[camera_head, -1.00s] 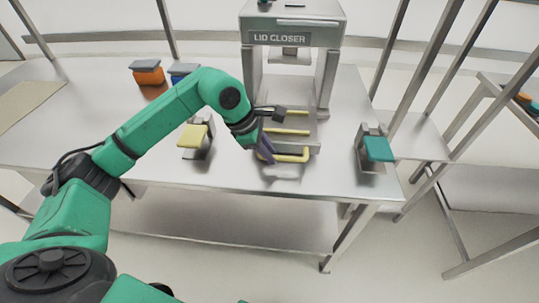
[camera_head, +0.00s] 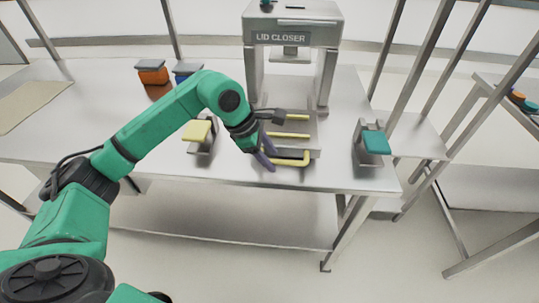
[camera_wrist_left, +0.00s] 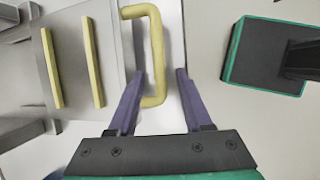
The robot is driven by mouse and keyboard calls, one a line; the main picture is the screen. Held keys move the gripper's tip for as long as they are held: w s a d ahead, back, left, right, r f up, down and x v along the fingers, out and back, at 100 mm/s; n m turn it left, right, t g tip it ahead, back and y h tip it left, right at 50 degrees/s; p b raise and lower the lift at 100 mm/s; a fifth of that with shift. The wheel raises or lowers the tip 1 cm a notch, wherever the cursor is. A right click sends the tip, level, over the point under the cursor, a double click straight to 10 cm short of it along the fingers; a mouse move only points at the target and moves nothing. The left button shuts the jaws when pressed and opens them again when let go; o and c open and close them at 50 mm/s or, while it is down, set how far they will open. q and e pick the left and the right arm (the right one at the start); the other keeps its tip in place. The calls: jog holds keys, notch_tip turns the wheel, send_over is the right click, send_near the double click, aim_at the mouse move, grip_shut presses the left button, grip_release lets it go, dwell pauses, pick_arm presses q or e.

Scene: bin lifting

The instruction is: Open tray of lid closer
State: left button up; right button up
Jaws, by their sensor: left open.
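The lid closer (camera_head: 283,38) is a grey press frame at the back of the metal table. Its tray (camera_head: 306,133) lies low at the front, with yellow bars across it and a yellow U-shaped handle (camera_head: 303,160) on its front edge. My left gripper (camera_head: 266,160) is at the left end of the handle. In the left wrist view the left gripper (camera_wrist_left: 160,72) is open, and the handle (camera_wrist_left: 157,50) passes between its two purple fingers, with clear gaps visible. Contact cannot be told. My right gripper is not in view.
A yellow-topped pedestal (camera_head: 197,131) stands left of the tray and a teal-topped one (camera_head: 376,143) right of it. Orange (camera_head: 152,75) and blue (camera_head: 183,79) containers stand at the back left. The table's front edge is close before the handle.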

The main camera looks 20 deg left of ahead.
pick_arm(q)
jog(key=v, duration=1.4)
jog(key=shift+a+r+b, duration=0.15)
jog(key=shift+r+b, duration=0.1)
jog(key=shift+b, duration=0.15)
jog(key=shift+s+f, duration=0.1)
